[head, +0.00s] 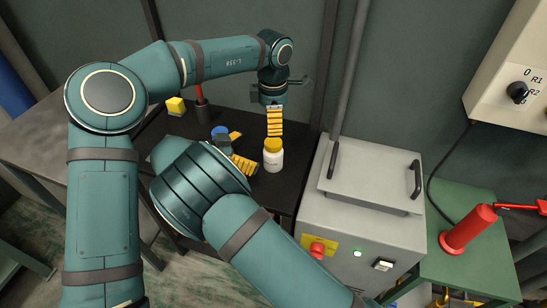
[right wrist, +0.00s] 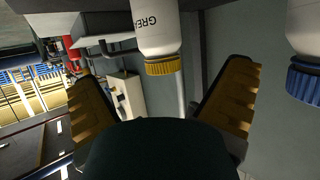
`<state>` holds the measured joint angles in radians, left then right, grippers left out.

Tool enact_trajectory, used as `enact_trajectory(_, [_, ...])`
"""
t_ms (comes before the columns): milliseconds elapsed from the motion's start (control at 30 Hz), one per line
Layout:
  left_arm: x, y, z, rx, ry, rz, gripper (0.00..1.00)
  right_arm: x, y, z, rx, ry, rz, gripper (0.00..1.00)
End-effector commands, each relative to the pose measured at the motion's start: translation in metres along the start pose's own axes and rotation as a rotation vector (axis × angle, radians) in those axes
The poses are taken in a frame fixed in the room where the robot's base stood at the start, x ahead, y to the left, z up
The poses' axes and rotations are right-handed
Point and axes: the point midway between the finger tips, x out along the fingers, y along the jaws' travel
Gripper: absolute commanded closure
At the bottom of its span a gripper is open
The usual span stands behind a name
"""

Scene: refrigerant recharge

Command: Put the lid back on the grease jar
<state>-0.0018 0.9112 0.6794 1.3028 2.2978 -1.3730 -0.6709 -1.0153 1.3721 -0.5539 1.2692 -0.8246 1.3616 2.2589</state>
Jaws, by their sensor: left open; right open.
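The grease jar (head: 273,161) is white and stands upright on the dark bench. Its yellow lid (head: 272,145) sits on the jar's mouth; I cannot tell how tightly. In the right wrist view the picture is inverted, and the jar (right wrist: 158,28) with its yellow lid (right wrist: 162,66) shows beyond the open fingers. My left gripper (head: 274,134) points straight down just above the lid, open. Whether its tips touch the lid is unclear. My right gripper (head: 247,151) is open to the left of the jar, its fingers towards it; it also shows in the right wrist view (right wrist: 165,85).
A blue-lidded container (head: 220,132) stands left of the jar, partly hidden by my right arm. A yellow block (head: 175,106) and a red-and-black item (head: 201,104) are at the back left. A grey machine (head: 362,215) bounds the bench on the right.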

Motion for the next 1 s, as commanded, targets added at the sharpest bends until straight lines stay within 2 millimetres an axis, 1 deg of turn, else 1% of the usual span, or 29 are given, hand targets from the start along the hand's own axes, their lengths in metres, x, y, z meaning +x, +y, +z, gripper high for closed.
enact_trajectory(33, [0.0,0.0,0.0,0.0,0.0,0.0,0.21,0.009,0.001,0.0,0.0,0.0,0.005,0.02])
enact_trajectory(300, [0.0,0.0,0.0,0.0,0.001,0.0,0.21,0.058,0.001,0.0,0.0,0.0,0.004,0.02])
enact_trajectory(500, [0.0,0.0,0.0,0.0,0.001,0.0,0.21,0.087,0.001,0.0,0.0,-0.001,0.003,0.02])
enact_trajectory(700, [0.0,0.0,0.0,0.0,0.001,0.0,0.21,0.102,0.001,0.0,0.0,0.0,0.002,0.02])
enact_trajectory(1000, [0.0,0.0,0.0,0.0,0.001,0.0,0.21,0.105,0.001,0.0,-0.001,-0.001,0.001,0.02])
